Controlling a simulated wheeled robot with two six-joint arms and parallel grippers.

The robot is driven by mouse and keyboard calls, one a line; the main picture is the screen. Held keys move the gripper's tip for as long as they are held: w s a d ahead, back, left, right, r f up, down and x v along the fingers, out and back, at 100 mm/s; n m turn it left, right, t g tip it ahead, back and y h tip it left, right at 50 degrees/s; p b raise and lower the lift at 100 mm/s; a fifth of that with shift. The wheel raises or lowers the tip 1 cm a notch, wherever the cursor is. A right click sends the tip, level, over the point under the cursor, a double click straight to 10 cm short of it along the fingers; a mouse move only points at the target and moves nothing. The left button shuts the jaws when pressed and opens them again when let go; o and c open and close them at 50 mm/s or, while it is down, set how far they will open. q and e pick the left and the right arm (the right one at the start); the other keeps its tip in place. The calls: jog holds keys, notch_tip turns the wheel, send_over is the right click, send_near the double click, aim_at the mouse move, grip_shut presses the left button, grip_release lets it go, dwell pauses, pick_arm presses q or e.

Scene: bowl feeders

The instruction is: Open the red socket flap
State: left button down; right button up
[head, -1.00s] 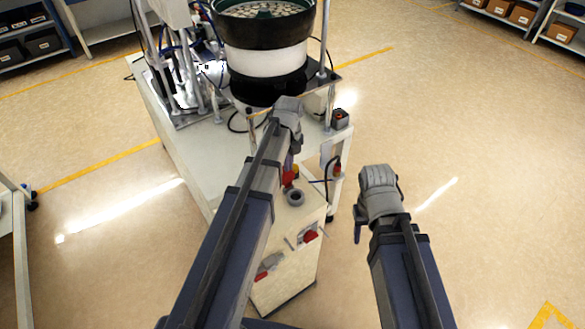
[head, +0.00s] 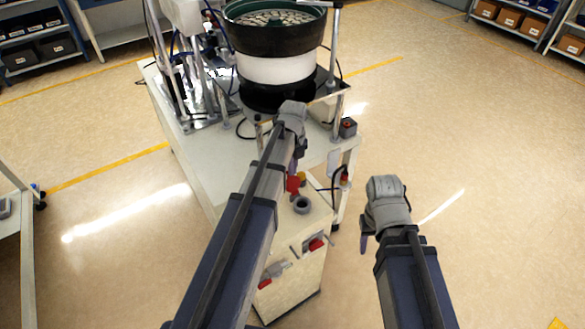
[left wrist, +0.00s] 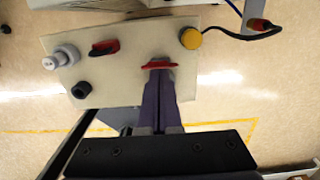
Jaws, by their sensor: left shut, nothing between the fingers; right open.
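A red flap (left wrist: 160,65) sits on a pale panel (left wrist: 125,40), right at the tips of my left gripper (left wrist: 160,78). The fingers are shut with nothing between them; they seem to touch or nearly touch the flap's near edge and hide part of it. Another red part on a dark mount (left wrist: 104,48) lies to its left. In the head view a red piece (head: 293,184) shows on the cabinet top just below my left gripper (head: 297,171); the arm hides much around it. My right gripper (head: 372,236) is open and empty, right of the cabinet.
The panel also carries a yellow button (left wrist: 190,38), a grey knob (left wrist: 62,58) and a black knob (left wrist: 81,90). A bowl feeder (head: 272,65) stands behind on the bench. Red-handled parts (head: 316,245) jut from the cabinet front. Floor to the right is clear.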

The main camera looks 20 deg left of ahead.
pick_arm(q)
jog(key=shift+f, duration=0.1)
pick_arm(e)
jog(key=shift+f, duration=0.1)
pick_arm(q)
jog(key=shift+s+d+f+b, duration=0.25)
jog(key=shift+s+d+b, duration=0.1)
jog(key=shift+d, duration=0.1)
pick_arm(e)
jog(key=shift+f, duration=0.25)
pick_arm(q)
jog(key=s+d+r+p, duration=0.2)
jog(key=s+d, duration=0.1)
jog(key=w+a+r+p, duration=0.4)
jog(key=a+r+p, duration=0.1)
jog(key=r+p, duration=0.2)
jog(key=shift+w, duration=0.35)
pick_arm(e)
notch_tip(320, 180, up, 9)
jog(key=a, duration=0.1)
jog(key=shift+s, duration=0.15)
pick_arm(q)
jog(key=shift+a, duration=0.15)
pick_arm(e)
jog(key=shift+a, duration=0.1)
